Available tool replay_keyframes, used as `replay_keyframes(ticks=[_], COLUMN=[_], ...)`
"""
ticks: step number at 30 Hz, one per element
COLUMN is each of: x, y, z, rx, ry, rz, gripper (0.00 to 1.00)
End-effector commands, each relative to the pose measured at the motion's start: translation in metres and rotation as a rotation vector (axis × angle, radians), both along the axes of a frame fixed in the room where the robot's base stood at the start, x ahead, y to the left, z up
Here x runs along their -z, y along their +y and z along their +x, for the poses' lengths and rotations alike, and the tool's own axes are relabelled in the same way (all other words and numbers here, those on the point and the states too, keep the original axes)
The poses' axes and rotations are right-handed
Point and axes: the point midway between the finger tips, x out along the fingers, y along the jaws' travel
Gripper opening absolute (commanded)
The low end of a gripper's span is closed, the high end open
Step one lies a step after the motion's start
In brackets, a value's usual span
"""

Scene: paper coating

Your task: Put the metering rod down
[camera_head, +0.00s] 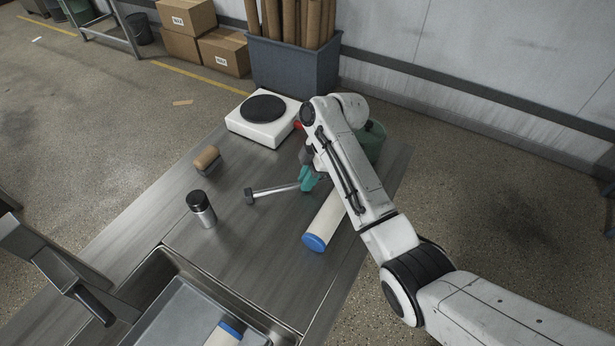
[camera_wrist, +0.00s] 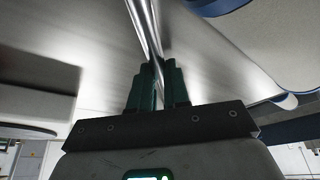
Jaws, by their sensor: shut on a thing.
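The metering rod (camera_head: 272,190) is a thin silvery bar with a dark block at its left end. In the head view it lies low over the middle of the metal table (camera_head: 225,245); I cannot tell whether it touches the top. My gripper (camera_head: 308,179), with teal fingers, is shut on the rod near its right end, and my arm hides what is beyond. In the wrist view the rod (camera_wrist: 143,22) runs up and away from between the dark green fingers (camera_wrist: 157,85), with the grey table surface behind it.
A white roll with blue cap (camera_head: 325,222) lies just right of the rod. A black-topped flask (camera_head: 202,211), wooden-handled brush (camera_head: 207,160) and white device with black disc (camera_head: 262,115) stand left and behind. A sink (camera_head: 165,262) is in front. Table between flask and rod is clear.

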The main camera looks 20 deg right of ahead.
Motion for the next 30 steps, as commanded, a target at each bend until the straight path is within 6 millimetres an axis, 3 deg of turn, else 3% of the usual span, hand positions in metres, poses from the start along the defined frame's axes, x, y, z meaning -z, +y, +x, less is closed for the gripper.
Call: replay_keyframes(ticks=[3, 4, 11, 22, 30], x=[0.003, 0.002, 0.002, -0.005, -0.05], y=[0.0, 0.0, 0.0, -0.002, -0.021], z=[0.0, 0.0, 0.0, 0.0, -0.002], rx=[0.0, 0.0, 0.0, 0.001, 0.002], ry=[0.0, 0.0, 0.0, -0.002, -0.006], rz=[0.0, 0.0, 0.0, 0.0, 0.0], gripper=[0.0, 0.19, 0.41, 0.41, 0.41])
